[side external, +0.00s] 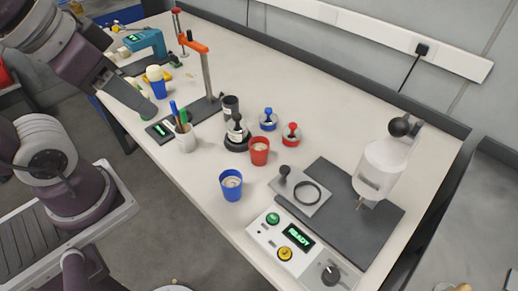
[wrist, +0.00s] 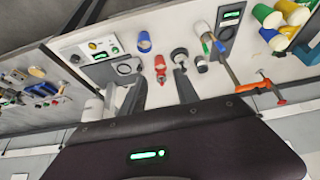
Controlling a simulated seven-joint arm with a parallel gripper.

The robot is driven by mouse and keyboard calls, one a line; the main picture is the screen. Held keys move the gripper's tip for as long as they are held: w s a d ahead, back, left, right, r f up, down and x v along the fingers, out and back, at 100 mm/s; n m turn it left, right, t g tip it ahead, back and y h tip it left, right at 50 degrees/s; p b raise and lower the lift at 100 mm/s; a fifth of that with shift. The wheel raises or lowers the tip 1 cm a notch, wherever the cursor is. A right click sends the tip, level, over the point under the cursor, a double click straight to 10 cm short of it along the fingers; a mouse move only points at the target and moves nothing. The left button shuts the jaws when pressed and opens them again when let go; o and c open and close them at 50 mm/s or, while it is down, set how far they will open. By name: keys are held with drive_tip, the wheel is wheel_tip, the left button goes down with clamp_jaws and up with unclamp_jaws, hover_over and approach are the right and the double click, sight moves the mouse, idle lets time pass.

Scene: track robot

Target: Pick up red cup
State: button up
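The red cup (side external: 259,151) stands upright on the white table, behind and to the right of a blue cup (side external: 231,186). In the wrist view the red cup (wrist: 160,61) appears small, just beyond the gap between my fingertips. My gripper (wrist: 161,76) is open and empty, its two dark fingers spread wide apart. In the side view a dark part of my arm's end hangs at the upper left, over the table's edge, well away from the red cup.
A dark-knobbed black piece (side external: 236,132) stands close left of the red cup. Red (side external: 291,133) and blue (side external: 268,120) knobbed pieces are behind it. A pen cup (side external: 185,138) and clamp stand (side external: 207,75) are farther left. The control panel (side external: 298,245) and a white press (side external: 382,168) are right.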

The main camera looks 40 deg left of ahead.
drive_tip(key=o, duration=0.7)
drive_tip(key=shift+c, duration=0.2)
